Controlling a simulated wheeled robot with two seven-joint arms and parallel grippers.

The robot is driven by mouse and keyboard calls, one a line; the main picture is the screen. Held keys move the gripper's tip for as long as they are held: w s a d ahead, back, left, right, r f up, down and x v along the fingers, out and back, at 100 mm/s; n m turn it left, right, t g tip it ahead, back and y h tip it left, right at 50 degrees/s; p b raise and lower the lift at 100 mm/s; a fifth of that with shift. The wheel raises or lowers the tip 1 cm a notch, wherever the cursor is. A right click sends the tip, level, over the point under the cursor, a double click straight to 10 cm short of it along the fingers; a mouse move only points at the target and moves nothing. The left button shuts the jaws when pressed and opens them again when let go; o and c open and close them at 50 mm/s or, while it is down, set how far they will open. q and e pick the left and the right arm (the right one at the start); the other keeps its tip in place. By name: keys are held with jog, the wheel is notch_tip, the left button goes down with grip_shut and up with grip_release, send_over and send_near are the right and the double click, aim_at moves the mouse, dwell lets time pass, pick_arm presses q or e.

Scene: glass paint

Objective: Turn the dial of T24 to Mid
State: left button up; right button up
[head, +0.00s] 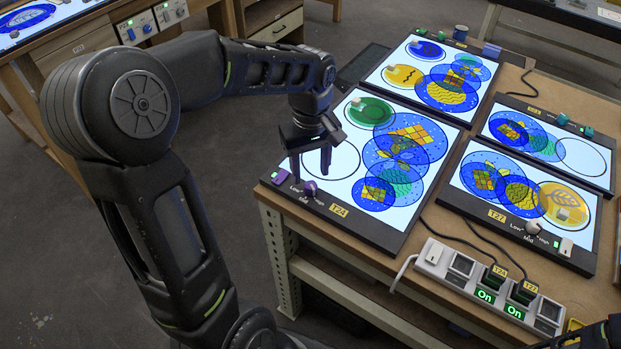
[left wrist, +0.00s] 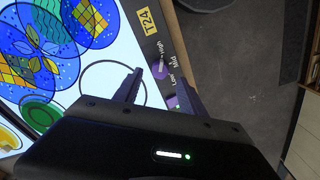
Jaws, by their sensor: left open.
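The T24 panel (head: 408,218) is a lit glass board at the table's front left corner, with its yellow T24 tag (head: 338,210) on the front edge. Its purple dial (head: 311,188) sits beside Low, Mid and High marks; which mark it points at is unclear. In the left wrist view the dial (left wrist: 158,69) shows near one fingertip. My left gripper (head: 310,168) is open and empty, fingers pointing down just above the dial's edge strip. It also shows in the left wrist view (left wrist: 148,75). Part of my right arm (head: 597,336) shows at the lower right, cut off.
A purple block (head: 280,176) sits left of the dial. The T22-side panel tagged T27 (head: 497,215) and other lit panels lie behind and right. A power strip (head: 490,285) with two lit On switches and cables lies in front. Floor left of the table is clear.

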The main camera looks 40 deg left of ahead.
aim_at(310, 184)
pick_arm(q)
notch_tip(310, 184, down, 4)
jog(key=shift+f, duration=0.1)
jog(key=shift+c, duration=0.6)
grip_shut()
